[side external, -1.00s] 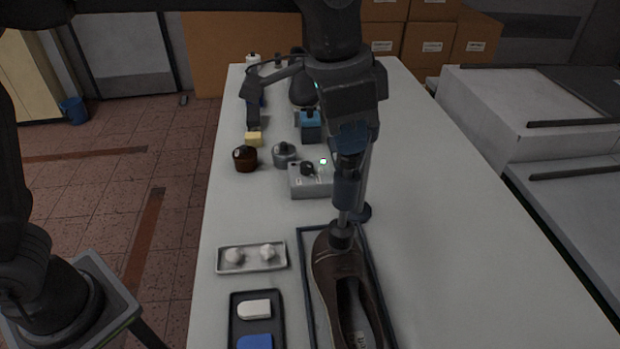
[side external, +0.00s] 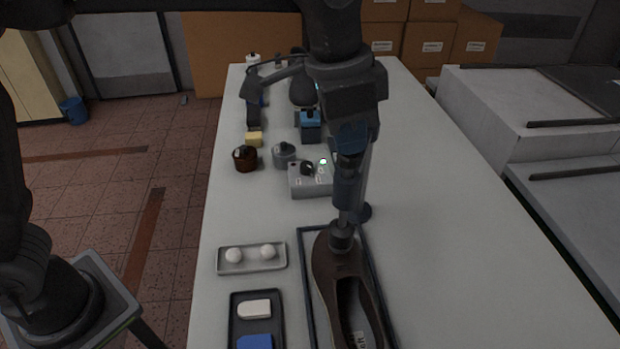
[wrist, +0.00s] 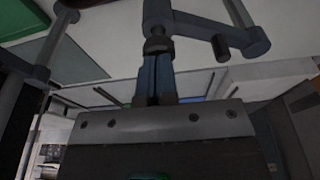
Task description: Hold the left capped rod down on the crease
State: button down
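A brown shoe (side external: 326,268) lies with its toe toward the far end of the table, its opening toward the camera. My gripper (side external: 347,203) is above the toe, pointing down and shut on a grey rod (side external: 345,219). The rod's wide dark cap (side external: 341,237) appears to touch the shoe's upper near the toe. The crease under the cap is hidden. In the wrist view my gripper's fingers (wrist: 156,75) close together on a dark metal piece (wrist: 157,44); I cannot tell which rod of a pair it is.
A dark-edged tray (side external: 305,262) surrounds the shoe. To its left are a tray with two white balls (side external: 251,267) and a dark tray (side external: 236,316) with white and blue blocks. A grey control box (side external: 309,183) and jars stand beyond. The table's right side is clear.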

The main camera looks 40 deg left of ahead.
jog(key=shift+r, duration=2.85)
jog(key=s+a+n+t, duration=0.1)
jog(key=s+a+n, duration=0.2)
jog(key=a, duration=0.6)
jog(key=s+a+f+n+t, duration=0.1)
jog(key=s+a+f+n, duration=0.2)
jog(key=s+a+f, duration=0.2)
jog(key=s+a+f+n+t+y, duration=0.1)
jog(key=s+a+f+n+t, duration=0.1)
jog(key=s+a+f, duration=0.3)
jog(key=s+a+n, duration=0.1)
jog(key=s+a, duration=0.3)
jog(key=a, duration=0.1)
jog(key=shift+f+y, duration=0.3)
jog(key=shift+f, duration=0.05)
